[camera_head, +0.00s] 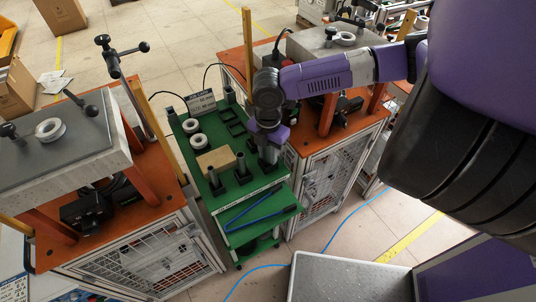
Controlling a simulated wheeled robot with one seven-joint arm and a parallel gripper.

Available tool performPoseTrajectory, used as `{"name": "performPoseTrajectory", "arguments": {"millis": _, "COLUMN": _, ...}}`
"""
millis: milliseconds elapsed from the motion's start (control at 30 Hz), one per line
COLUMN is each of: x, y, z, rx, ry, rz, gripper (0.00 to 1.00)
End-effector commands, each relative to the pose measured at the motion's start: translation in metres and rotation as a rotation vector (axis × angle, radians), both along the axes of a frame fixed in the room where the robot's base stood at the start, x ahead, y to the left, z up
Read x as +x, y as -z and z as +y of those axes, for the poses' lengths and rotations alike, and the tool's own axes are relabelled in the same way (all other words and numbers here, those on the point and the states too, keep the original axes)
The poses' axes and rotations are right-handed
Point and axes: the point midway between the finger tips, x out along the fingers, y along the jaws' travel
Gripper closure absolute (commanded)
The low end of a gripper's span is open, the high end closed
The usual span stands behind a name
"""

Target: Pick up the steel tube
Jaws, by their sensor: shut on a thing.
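My gripper (267,139) reaches down over the right side of the green table (228,203). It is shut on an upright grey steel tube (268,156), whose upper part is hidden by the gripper. The tube's lower end is at a dark base on the table; I cannot tell whether it is lifted clear of it. Two other upright grey tubes, one on the left (213,177) and one in the middle (240,163), stand in dark bases on the same table.
A tan block (215,160), white rings (191,126) and blue tools (257,210) share the table. Orange-topped cabinets stand left (150,215) and right (335,134), with yellow posts beside the table. A grey box-like surface (348,279) is at the front.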

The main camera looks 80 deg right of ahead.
Motion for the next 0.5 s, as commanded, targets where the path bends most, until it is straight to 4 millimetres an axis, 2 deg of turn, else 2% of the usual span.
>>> {"name": "performPoseTrajectory", "arguments": {"millis": 333, "x": 0.000, "y": -0.003, "z": 0.000, "rx": 0.000, "ry": 0.000, "rz": -0.001, "gripper": 1.00}}
{"name": "performPoseTrajectory", "arguments": {"millis": 500, "x": 0.000, "y": -0.015, "z": 0.000, "rx": 0.000, "ry": 0.000, "rz": -0.002, "gripper": 1.00}}
